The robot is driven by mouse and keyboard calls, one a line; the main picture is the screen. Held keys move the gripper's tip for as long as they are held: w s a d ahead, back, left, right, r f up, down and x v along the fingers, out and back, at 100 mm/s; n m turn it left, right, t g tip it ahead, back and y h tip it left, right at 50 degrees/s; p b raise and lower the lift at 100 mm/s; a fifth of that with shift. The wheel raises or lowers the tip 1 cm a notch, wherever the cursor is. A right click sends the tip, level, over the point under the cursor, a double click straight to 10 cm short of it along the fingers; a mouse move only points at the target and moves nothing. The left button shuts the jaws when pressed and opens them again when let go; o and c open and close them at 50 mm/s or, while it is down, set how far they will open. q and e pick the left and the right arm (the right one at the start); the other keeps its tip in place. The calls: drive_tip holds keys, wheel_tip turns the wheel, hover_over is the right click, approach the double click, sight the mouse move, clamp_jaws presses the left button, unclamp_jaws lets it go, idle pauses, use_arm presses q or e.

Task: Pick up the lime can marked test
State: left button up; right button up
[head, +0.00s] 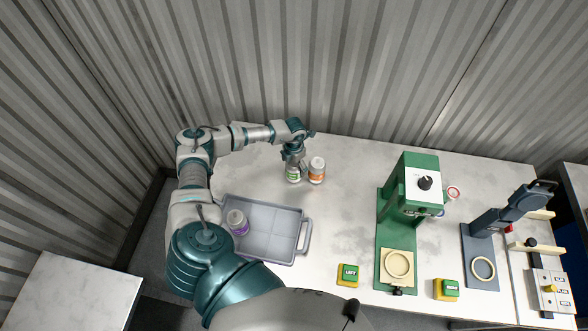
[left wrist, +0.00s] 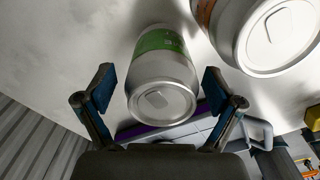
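The lime can (head: 293,174) stands on the table beside an orange-labelled can (head: 317,171). My left gripper (head: 292,160) is over the lime can from above. In the left wrist view its two fingers (left wrist: 163,92) are spread wide, one on each side of the lime can, with gaps between the pads and the can. The orange can (left wrist: 263,38) is close by on the right there. My right gripper does not show.
A grey tray (head: 306,236) with a purple-labelled can (head: 238,223) is at the table's front left. A green seamer (head: 386,233), a green-and-yellow button box (head: 348,275) and a dark blue press (head: 480,256) stand to the right. The table's back middle is clear.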

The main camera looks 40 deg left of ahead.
use_arm(q)
drive_tip(key=c, duration=1.2)
drive_tip(key=shift+c, duration=0.2)
drive_tip(key=shift+r, duration=0.15)
